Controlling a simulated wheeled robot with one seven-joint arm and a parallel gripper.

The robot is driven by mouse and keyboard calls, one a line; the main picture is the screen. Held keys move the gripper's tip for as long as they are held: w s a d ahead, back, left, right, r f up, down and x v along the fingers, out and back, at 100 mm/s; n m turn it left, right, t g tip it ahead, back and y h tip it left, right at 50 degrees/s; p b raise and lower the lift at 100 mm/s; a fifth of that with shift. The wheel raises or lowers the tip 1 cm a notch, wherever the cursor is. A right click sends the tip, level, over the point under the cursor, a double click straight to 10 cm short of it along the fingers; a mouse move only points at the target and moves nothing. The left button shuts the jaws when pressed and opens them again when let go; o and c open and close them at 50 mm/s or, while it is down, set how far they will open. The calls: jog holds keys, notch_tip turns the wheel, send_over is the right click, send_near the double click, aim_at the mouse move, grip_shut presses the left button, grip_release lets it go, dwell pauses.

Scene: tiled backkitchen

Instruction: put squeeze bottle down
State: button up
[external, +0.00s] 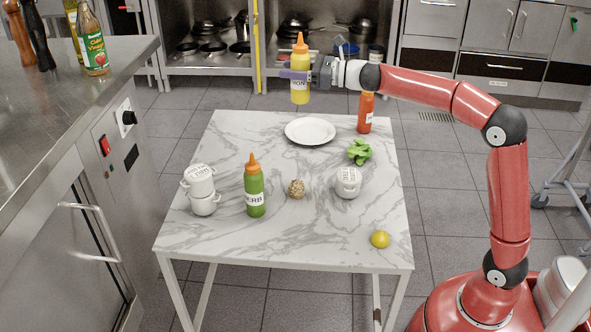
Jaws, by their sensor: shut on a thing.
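A yellow squeeze bottle (300,83) with an orange nozzle is upright in the air above the far edge of the marble table (240,144). My gripper (298,74) comes from the right and is shut on this bottle. The bottle's white label is partly readable. A green squeeze bottle (254,189) with an orange nozzle stands on the table's near left part. A red squeeze bottle (366,112) stands at the far right corner, partly behind my arm.
A white plate (310,131) lies near the table's far edge. Lettuce (359,151), a lemon (380,239), a brown lump (295,188), a white pot (348,182) and stacked white pots (201,190) are on the table. The far left and front middle are clear. A steel counter (90,90) stands left.

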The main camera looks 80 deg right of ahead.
jog(key=s+d+f+m+h, duration=0.1)
jog(key=s+d+h, duration=0.1)
jog(key=d, duration=0.7)
jog(key=s+d+f+m+h, duration=0.1)
jog(key=s+d+m+h, duration=0.1)
jog(key=d, duration=0.8)
jog(key=shift+g, duration=0.4)
jog(key=shift+w+d+f+b, duration=0.1)
jog(key=shift+f+b, duration=1.4)
jog(key=shift+f, duration=3.45)
jog(key=shift+w+f+b, duration=0.1)
jog(key=shift+f+b, duration=1.35)
jog(key=shift+f, duration=3.45)
jog(key=shift+f, duration=0.15)
jog(key=o, duration=0.7)
jog(key=shift+f, duration=0.1)
jog(key=shift+c, duration=0.2)
jog(key=o, duration=0.4)
jog(key=shift+o, duration=0.2)
